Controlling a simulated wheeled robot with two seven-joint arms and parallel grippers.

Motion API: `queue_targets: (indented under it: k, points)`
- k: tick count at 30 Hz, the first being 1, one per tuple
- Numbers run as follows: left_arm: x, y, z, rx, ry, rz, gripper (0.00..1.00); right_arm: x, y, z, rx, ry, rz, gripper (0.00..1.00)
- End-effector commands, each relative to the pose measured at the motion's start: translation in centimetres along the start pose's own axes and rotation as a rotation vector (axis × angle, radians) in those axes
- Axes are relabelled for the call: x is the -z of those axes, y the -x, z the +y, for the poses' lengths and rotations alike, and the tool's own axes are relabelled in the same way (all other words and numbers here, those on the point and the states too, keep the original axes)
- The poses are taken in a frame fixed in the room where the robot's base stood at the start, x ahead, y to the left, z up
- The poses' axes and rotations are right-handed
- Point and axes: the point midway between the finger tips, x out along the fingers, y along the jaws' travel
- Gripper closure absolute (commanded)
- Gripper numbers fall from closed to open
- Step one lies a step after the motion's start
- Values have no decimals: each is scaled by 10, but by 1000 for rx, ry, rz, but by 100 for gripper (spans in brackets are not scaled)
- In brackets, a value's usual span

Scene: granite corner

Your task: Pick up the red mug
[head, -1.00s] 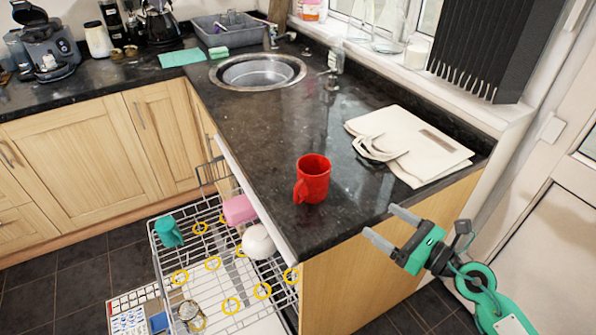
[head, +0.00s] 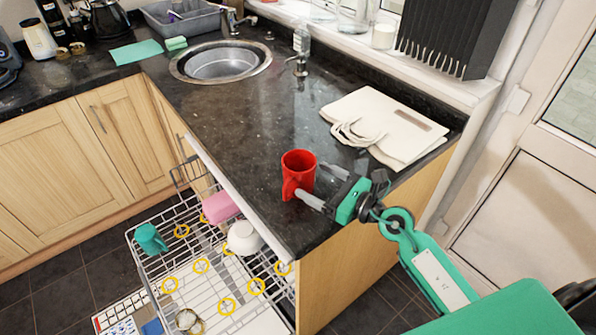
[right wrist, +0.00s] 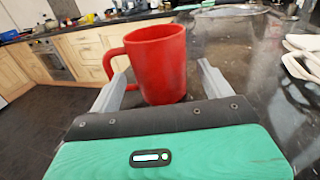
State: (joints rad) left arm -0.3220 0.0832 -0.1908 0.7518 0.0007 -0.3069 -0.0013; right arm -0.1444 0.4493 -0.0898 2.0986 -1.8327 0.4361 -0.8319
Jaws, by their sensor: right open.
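The red mug (head: 298,172) stands upright on the dark granite counter near its front corner, its handle toward the near left side. My right gripper (head: 318,187) is open at the mug, with one finger on its near side and the other on its far side. In the right wrist view the mug (right wrist: 157,62) stands between the two open fingers (right wrist: 160,85), with its handle beside the left finger. I cannot tell whether either finger touches it. My left gripper is not in view.
A folded cream bag (head: 385,128) lies on the counter behind the gripper. A pulled-out dishwasher rack (head: 200,285) holds a teal mug (head: 150,239), a pink one (head: 220,207) and a white one (head: 243,238) below the counter edge. The sink (head: 220,62) is farther back; the counter between is clear.

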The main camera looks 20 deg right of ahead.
Motion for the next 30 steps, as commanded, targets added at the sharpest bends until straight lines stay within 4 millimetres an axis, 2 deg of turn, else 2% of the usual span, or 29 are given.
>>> queue_targets:
  k: [5, 15, 24, 30]
  points:
    - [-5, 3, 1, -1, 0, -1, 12, -2, -9, 0, 0, 0, 0, 18]
    - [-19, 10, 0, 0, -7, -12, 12, -3, -53, 1, 1, -2, 0, 18]
    - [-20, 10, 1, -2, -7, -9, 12, -2, -57, 2, 1, 0, 2, 18]
    - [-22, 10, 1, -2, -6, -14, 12, -2, -57, 2, 1, 0, 2, 58]
